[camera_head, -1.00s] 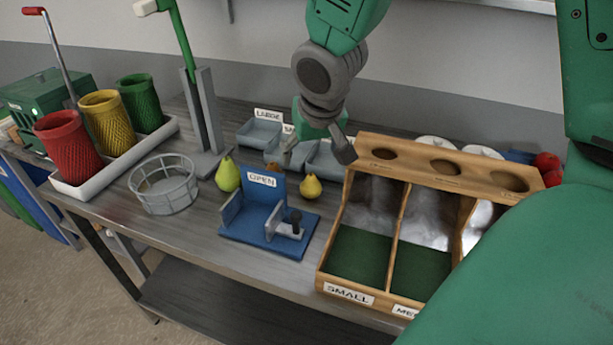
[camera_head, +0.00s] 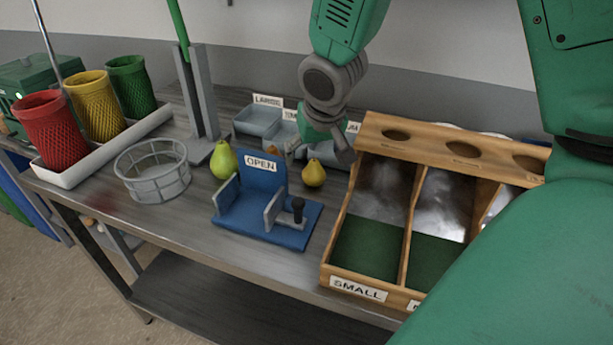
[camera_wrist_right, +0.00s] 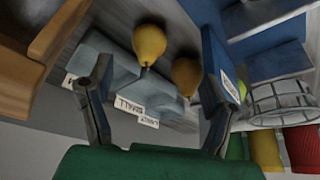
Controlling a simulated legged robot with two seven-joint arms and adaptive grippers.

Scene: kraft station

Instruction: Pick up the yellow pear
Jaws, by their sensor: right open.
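The yellow pear (camera_head: 314,174) stands on the grey table between the blue fixture and the wooden sorter in the head view. In the right wrist view the yellow pear (camera_wrist_right: 150,43) lies beyond the fingertips, between their lines. My right gripper (camera_head: 322,150) is open and empty, just behind and above the pear in the head view. Its spread fingers (camera_wrist_right: 157,90) show in the wrist view, apart from the pear. My left gripper is not in view.
A green pear (camera_head: 223,160) stands left of the blue fixture (camera_head: 262,240) marked OPEN. A brownish pear (camera_wrist_right: 186,75) is near the yellow one. Grey trays (camera_head: 258,122) stand behind. The wooden sorter (camera_head: 345,230) is close on the right; a wire basket (camera_head: 152,172) is left.

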